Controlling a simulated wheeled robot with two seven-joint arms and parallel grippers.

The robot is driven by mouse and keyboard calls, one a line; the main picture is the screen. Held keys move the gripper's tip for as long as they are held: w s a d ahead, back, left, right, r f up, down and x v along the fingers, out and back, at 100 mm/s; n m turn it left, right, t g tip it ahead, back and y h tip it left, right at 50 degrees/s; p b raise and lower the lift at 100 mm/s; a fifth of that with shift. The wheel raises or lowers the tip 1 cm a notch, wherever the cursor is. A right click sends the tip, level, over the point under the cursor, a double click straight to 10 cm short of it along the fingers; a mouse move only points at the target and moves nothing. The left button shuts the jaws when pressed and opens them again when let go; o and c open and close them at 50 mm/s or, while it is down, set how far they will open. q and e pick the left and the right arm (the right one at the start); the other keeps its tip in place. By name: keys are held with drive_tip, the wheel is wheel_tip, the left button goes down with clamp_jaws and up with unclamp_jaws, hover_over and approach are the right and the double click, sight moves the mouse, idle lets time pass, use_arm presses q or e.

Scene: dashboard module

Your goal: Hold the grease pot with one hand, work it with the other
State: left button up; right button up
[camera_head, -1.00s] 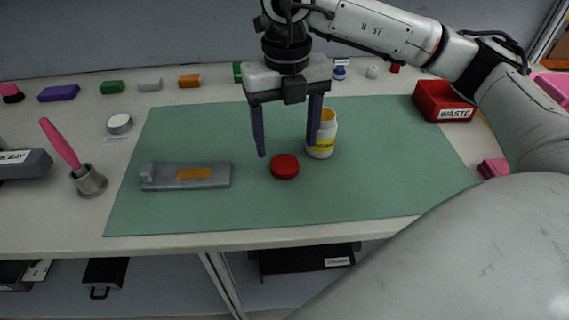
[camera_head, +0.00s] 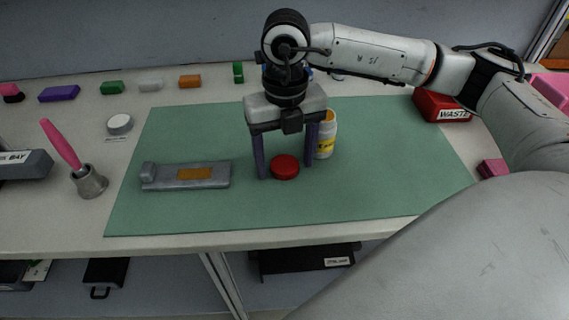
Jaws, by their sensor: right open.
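The grease pot appears to be the white jar with a yellow label (camera_head: 327,143), standing upright and open on the green mat (camera_head: 400,180). A red round lid (camera_head: 285,168) lies on the mat just left of it. My right gripper (camera_head: 285,172) points down with its two purple fingers apart, one on each side of the red lid. The fingertips are low, near the mat; I cannot tell whether they touch the lid. The right finger partly covers the jar's left edge. My left gripper is not in view.
A grey module with an orange patch (camera_head: 196,174) lies on the mat's left. A pink-handled brush stands in a metal cup (camera_head: 89,182). A red waste bin (camera_head: 440,105) stands at the back right. Small coloured blocks line the back. The mat's front is clear.

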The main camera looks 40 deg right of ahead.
sight(285, 166)
drive_tip(key=c, duration=1.2)
drive_tip(key=shift+r, duration=0.1)
wheel_tip(285, 166, up, 10)
